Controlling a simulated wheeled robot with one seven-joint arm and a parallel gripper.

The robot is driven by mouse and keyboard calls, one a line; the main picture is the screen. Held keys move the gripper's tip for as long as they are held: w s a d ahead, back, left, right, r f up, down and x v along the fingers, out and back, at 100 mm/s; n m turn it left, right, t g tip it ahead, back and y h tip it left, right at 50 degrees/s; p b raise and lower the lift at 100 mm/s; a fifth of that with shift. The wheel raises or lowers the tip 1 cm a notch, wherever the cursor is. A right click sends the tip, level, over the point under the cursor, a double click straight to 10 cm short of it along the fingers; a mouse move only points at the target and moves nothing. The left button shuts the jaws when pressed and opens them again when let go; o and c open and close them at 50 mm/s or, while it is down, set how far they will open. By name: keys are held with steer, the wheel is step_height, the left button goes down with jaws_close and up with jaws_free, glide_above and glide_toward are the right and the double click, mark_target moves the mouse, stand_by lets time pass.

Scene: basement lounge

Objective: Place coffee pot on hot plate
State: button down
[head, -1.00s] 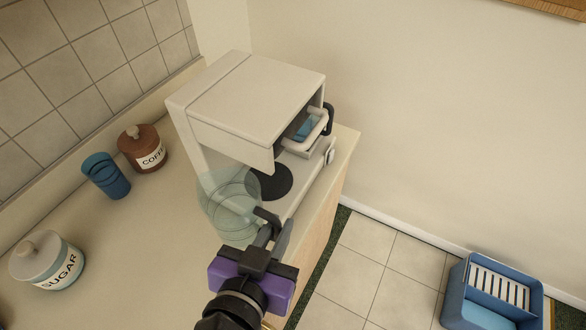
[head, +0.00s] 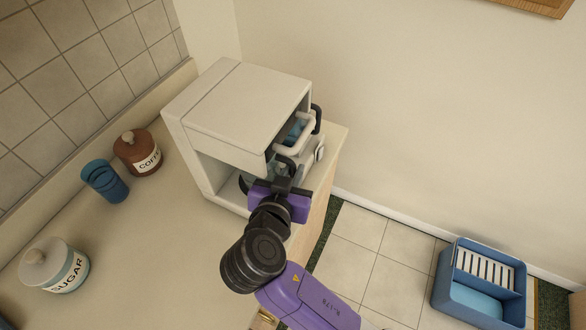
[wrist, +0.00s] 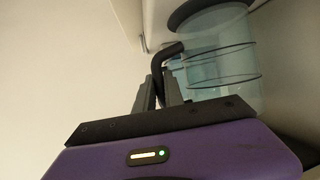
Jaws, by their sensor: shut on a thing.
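The coffee maker (head: 243,103) is a white box-shaped machine at the counter's far end, with a low opening under its top. The glass coffee pot (wrist: 213,60) is clear and faintly blue. My gripper (head: 284,168) is shut on its black handle (wrist: 166,52) in front of the machine. In the head view most of the pot is hidden by my gripper and the machine, and it appears inside the opening. The dark hot plate seen earlier is hidden now. I cannot tell whether the pot touches it.
A brown coffee jar (head: 137,150), a blue cup (head: 104,180) and a sugar jar (head: 54,264) stand on the counter (head: 150,240), left of the machine. A blue bin (head: 478,283) is on the floor at right. The counter's front edge lies beneath my arm.

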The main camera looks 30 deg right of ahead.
steer(key=shift+f, duration=0.2)
steer(key=shift+f, duration=0.2)
steer(key=c, duration=1.4)
jaws_free()
steer(key=shift+c, duration=0.2)
steer(key=shift+r, duration=0.2)
steer(key=shift+s+a, duration=0.2)
steer(key=shift+a, duration=0.05)
steer(key=b+v, duration=0.2)
steer(key=v, duration=0.9)
steer(key=shift+s+r, duration=0.15)
steer(key=shift+s, duration=0.05)
